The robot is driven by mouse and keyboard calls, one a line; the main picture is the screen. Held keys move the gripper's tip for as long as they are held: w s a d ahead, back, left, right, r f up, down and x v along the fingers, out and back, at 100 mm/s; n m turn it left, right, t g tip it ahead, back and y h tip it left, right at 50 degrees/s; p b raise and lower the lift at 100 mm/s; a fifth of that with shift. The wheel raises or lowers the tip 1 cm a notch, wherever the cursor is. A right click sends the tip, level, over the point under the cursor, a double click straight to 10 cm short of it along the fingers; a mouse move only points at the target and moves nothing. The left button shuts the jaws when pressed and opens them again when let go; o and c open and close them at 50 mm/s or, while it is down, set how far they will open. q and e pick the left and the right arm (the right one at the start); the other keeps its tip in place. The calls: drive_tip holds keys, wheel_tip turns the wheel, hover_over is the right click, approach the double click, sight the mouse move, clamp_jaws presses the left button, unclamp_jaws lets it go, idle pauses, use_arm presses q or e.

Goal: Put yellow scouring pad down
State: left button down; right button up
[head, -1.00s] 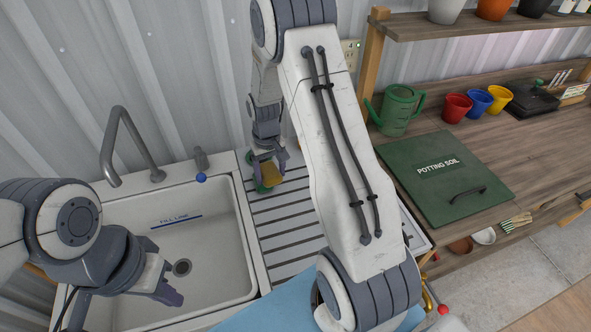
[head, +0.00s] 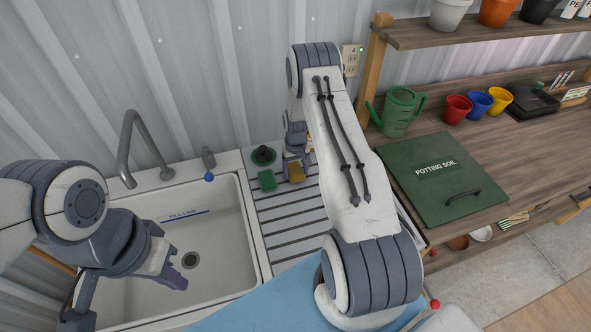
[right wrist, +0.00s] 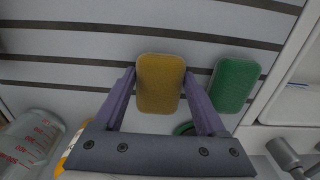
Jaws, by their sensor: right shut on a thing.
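The yellow scouring pad (head: 296,172) is between the fingers of my right gripper (head: 295,167), over the slatted drainboard (head: 292,216). The right wrist view shows the pad (right wrist: 160,82) between both purple fingertips (right wrist: 160,88); I cannot tell whether it touches the board. The green pad (head: 267,180) lies on the drainboard, apart from the yellow one; it is to the right in the wrist view (right wrist: 233,84). My right forearm hides part of the drainboard. My left gripper (head: 180,271) is open and empty above the sink.
A dark round thing with a green base (head: 263,155) stands behind the green pad. The sink (head: 222,285) with its faucet (head: 128,150) is to the left. A marked clear container (right wrist: 35,140) shows low in the wrist view. The drainboard's front slats are clear.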

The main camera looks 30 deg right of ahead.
drive_tip(key=shift+f, duration=0.25)
